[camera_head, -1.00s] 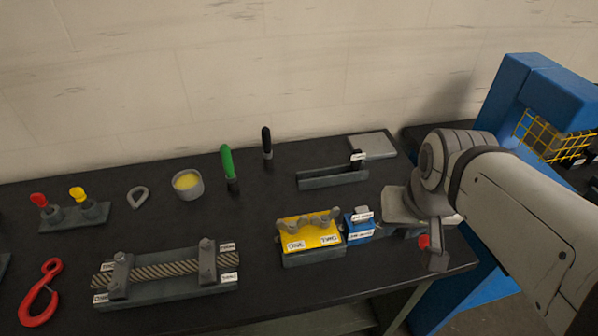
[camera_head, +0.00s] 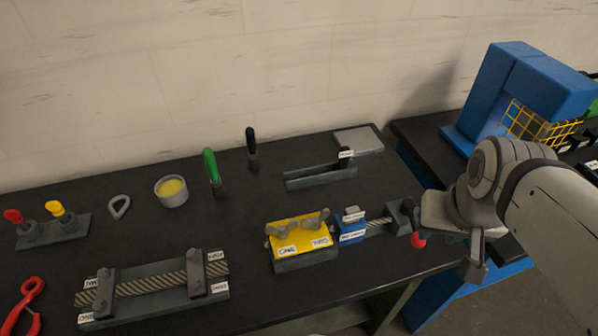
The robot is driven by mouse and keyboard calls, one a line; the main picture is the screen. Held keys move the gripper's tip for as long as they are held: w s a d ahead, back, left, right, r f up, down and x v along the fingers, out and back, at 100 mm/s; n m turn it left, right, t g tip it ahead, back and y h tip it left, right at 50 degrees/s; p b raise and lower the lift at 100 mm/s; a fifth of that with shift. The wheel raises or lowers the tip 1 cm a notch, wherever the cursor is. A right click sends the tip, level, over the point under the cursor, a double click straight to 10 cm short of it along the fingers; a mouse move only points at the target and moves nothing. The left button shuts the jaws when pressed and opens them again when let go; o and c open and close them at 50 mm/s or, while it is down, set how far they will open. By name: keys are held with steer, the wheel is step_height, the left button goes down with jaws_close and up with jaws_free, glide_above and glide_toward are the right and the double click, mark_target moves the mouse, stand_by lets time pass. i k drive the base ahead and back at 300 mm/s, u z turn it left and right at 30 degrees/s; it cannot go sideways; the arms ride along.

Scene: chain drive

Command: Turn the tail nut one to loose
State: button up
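A yellow-topped block (camera_head: 303,249) stands right of centre on the dark bench, with two grey wing nuts on it. The left wing nut (camera_head: 284,228) is above a label reading ONE, and the right wing nut (camera_head: 311,222) is above one that seems to read TWO. A clamp block with rope (camera_head: 150,286) stands at the left front, with small labels too blurred to read surely. My gripper (camera_head: 473,262) hangs at the right, past the bench's right end and apart from both blocks. Its fingers are seen edge-on, so its opening is unclear.
A blue labelled block (camera_head: 351,226) with a short rope leads to a grey block with a red knob (camera_head: 418,240), close to my gripper. Green (camera_head: 211,168) and black (camera_head: 251,142) handles stand behind. A blue machine (camera_head: 520,90) with a yellow grid is at right.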

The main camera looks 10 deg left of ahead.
mark_target(282, 233)
steer(key=z, duration=0.1)
steer(key=k, duration=1.1)
steer(key=u, duration=0.45)
steer(key=i, duration=1)
steer(key=u, duration=0.05)
